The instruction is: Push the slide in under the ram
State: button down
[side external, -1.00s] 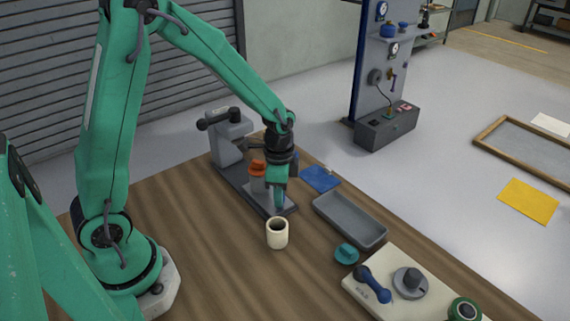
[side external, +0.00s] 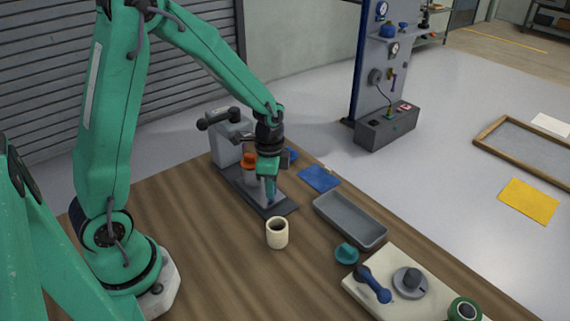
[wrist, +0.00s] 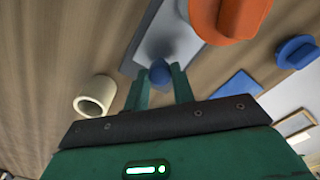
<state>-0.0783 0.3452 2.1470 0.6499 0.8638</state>
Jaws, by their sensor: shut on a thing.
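The grey press (side external: 228,140) stands on the table with its long dark base (side external: 278,209) running towards the front. An orange-topped part (side external: 249,160) rises over the base; it also shows in the wrist view (wrist: 232,14). My gripper (side external: 270,198) points down over the base, just in front of the orange part. In the wrist view, my fingers (wrist: 160,90) are shut around a blue knob (wrist: 160,72), taken as the slide's. A pale grey plate (wrist: 168,38) lies beyond it. How far the slide sits under the ram is hidden by my gripper.
A cream cup (side external: 277,233) stands close in front of the base. A blue cloth (side external: 320,179), a grey tray (side external: 345,233) and a teal lid-like piece (side external: 347,254) lie to the right. A blue knob (wrist: 296,52) is beside the orange part. Bare wood lies left.

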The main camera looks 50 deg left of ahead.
jog(key=c, duration=1.2)
grip_release()
jog(key=shift+o, duration=0.2)
jog(key=shift+r, duration=0.1)
jog(key=shift+r, duration=3.85)
